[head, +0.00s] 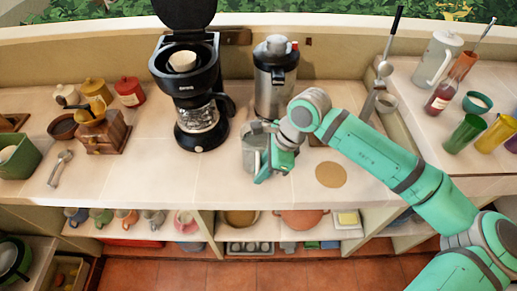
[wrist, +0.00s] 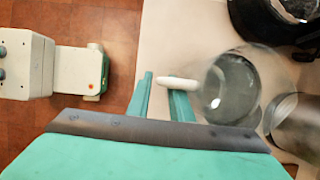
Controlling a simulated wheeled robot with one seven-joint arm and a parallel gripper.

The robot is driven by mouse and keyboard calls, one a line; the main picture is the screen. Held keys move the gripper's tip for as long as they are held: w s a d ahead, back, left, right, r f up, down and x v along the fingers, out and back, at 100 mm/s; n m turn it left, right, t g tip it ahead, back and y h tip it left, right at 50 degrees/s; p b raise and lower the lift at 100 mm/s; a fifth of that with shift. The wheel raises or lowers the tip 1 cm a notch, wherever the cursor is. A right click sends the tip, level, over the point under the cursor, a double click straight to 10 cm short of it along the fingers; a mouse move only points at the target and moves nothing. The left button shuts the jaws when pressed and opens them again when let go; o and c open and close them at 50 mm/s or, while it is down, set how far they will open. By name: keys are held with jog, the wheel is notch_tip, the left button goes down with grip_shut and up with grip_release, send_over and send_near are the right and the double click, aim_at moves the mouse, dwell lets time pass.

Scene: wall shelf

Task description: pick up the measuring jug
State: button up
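The measuring jug (head: 252,148) stands on the counter in front of the steel flask, partly hidden by my gripper (head: 273,168) in the head view. In the wrist view the jug (wrist: 228,92) is clear and rounded, with a white handle pointing left. My gripper (wrist: 161,84) has its two fingers apart there. The handle's left end shows in the gap between the fingertips, and the handle overlaps the right fingertip. No firm grip on it shows.
A black coffee maker (head: 188,80) stands left of the jug and a steel flask (head: 275,78) behind it. A round cork mat (head: 331,175) lies to the right. Shelves with mugs and pots are below the counter. The counter's front edge is clear.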

grip_shut()
jog(key=shift+w, duration=0.1)
dwell(1.3)
